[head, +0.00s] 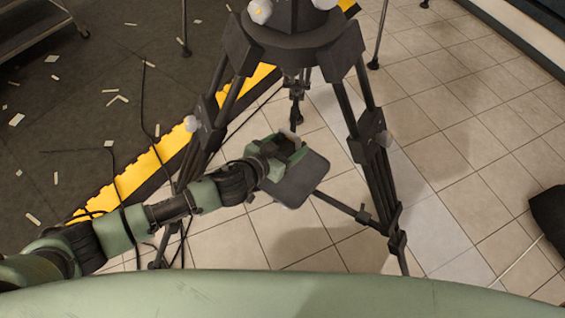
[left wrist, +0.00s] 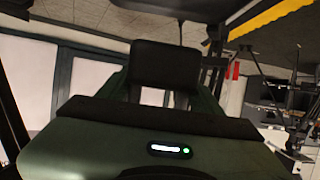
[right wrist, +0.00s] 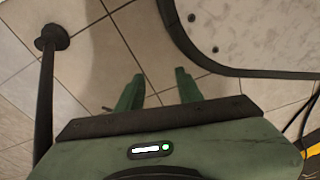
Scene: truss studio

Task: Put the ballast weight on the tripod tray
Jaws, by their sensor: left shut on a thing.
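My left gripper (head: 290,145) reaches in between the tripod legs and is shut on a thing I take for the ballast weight. In the left wrist view it is a dark block (left wrist: 165,66) between the green fingers. In the head view the gripper hides most of it. A dark grey flat plate with rounded corners, which looks like the tripod tray (head: 298,186), shows just below the gripper. I cannot tell whether the weight touches it. My right gripper (right wrist: 158,90) is open and empty above the tiled floor; it is outside the head view.
The black tripod (head: 370,140) stands around the left gripper, its legs close on both sides. A yellow-edged dark mat (head: 60,130) with scattered pale strips lies at left, with loose cables. A black object (head: 550,212) lies at right. Tiles at right are mostly clear.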

